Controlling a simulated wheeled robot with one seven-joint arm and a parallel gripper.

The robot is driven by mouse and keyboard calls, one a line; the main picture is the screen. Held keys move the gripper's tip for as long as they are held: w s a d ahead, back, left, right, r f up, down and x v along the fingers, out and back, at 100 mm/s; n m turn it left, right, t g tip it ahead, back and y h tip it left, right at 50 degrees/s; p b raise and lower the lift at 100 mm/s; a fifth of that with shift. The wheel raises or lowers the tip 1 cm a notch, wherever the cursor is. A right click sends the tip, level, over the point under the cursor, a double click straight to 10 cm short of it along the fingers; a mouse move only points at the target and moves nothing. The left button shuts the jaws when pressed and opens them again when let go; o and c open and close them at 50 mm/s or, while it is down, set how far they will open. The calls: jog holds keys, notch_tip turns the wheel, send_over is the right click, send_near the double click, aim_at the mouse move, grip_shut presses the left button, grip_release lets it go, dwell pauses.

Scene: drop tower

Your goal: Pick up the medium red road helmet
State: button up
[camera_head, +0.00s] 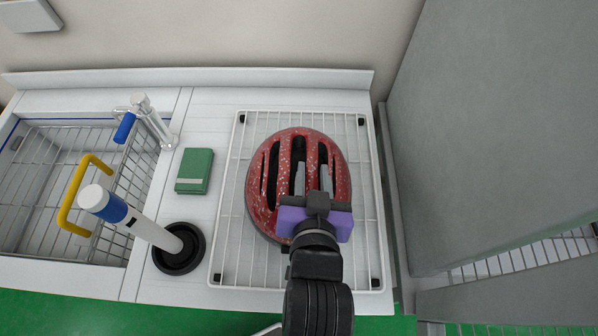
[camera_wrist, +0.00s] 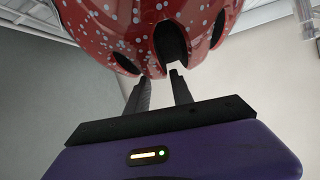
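The red road helmet (camera_head: 285,165) with pale speckles and dark vents sits on a white wire rack (camera_head: 238,215) on the counter. My gripper (camera_head: 312,180) is over the helmet's lower right part in the head view, its purple body covering some of the shell. In the wrist view the helmet (camera_wrist: 110,25) fills the top, and my gripper (camera_wrist: 160,78) has its two fingers apart with a gap between them. The fingertips are close to the helmet's edge by a vent. Whether they touch the shell cannot be told.
Left of the rack are a green folded cloth (camera_head: 195,171) and a plunger (camera_head: 180,248) with a white handle. A sink with a wire basket (camera_head: 40,220) and tap (camera_head: 150,118) is further left. A grey panel (camera_head: 490,130) stands close on the right.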

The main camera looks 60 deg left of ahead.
aim_at(313, 166)
jog(key=x, duration=0.4)
jog(key=shift+a, duration=0.1)
jog(key=shift+c, duration=0.2)
grip_shut()
dwell(1.1)
